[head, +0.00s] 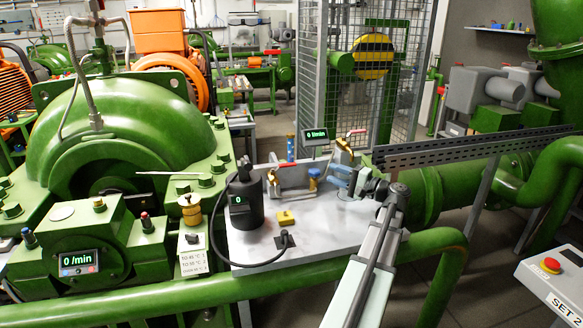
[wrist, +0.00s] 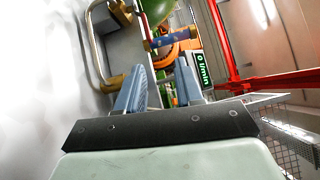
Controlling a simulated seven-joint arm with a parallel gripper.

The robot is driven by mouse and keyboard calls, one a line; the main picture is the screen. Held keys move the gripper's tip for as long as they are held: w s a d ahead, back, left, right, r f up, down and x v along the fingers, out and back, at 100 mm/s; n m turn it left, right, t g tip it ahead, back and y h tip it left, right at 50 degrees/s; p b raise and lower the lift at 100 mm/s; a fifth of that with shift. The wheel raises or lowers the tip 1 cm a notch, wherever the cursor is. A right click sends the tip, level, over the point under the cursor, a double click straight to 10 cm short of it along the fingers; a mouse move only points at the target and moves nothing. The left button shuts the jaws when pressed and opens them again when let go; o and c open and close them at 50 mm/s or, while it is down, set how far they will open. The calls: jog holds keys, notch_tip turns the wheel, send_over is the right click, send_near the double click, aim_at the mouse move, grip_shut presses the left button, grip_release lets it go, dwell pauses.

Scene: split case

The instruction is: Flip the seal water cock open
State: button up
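I cannot tell by label which is the seal water cock. My gripper (head: 343,178) has blue fingers and is just below and in front of the right valve. In the wrist view my gripper (wrist: 160,86) has its fingers apart with nothing clearly held between them. Brass fittings on a bent pipe (wrist: 98,50) show beside and beyond the left finger. A small flow display (head: 316,135) reads 0 l/min.
A blue and brass tube (head: 291,147) stands behind. A wire cage (head: 375,80) and slotted rail (head: 470,147) are close by.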

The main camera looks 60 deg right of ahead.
aim_at(291, 166)
jog(key=w, duration=0.5)
jog(key=w+f+n, duration=0.1)
jog(key=w, duration=0.5)
jog(key=w+n+y, duration=0.1)
jog(key=w, duration=0.4)
jog(key=shift+w+f+g, duration=0.2)
jog(key=shift+w+g, duration=0.1)
jog(key=shift+w, duration=0.05)
jog(key=shift+c, duration=0.4)
grip_shut()
